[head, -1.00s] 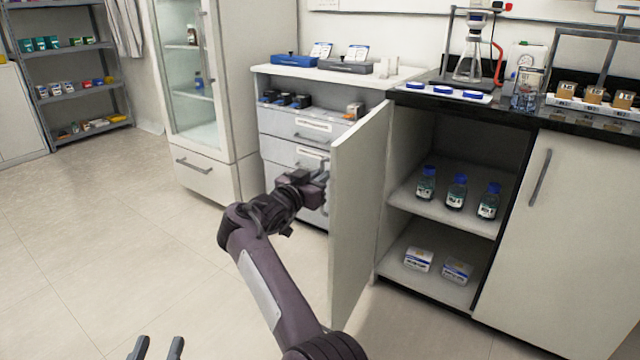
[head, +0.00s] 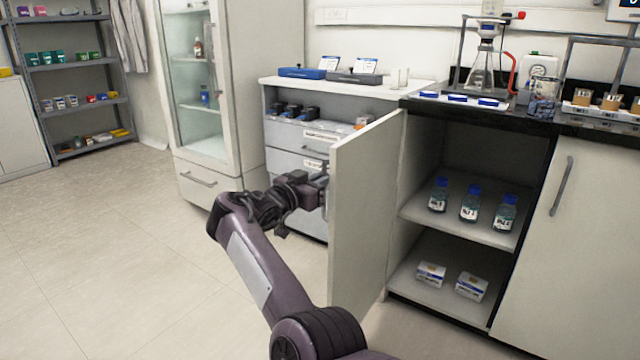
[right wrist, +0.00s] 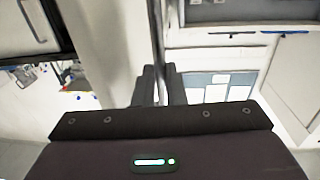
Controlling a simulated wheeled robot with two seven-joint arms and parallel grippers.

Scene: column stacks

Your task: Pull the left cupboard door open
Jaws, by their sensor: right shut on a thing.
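The left cupboard door (head: 362,215) stands wide open, swung out to the left of its cupboard (head: 470,150). My right gripper (head: 318,188) is at the outer face of the door, near its free edge, and is shut on the door handle, which is mostly hidden by the fingers. In the right wrist view the two fingers (right wrist: 159,85) are close together around the thin handle. Inside the cupboard, several blue-capped bottles (head: 469,203) stand on the middle shelf and two white boxes (head: 431,274) lie on the bottom. My left gripper is out of view.
The right cupboard door (head: 570,240) is closed. A drawer unit (head: 290,150) stands just behind the open door, with a tall glass-fronted cabinet (head: 205,100) to its left. Lab gear stands on the black counter (head: 520,117). The floor (head: 110,260) at the left is clear.

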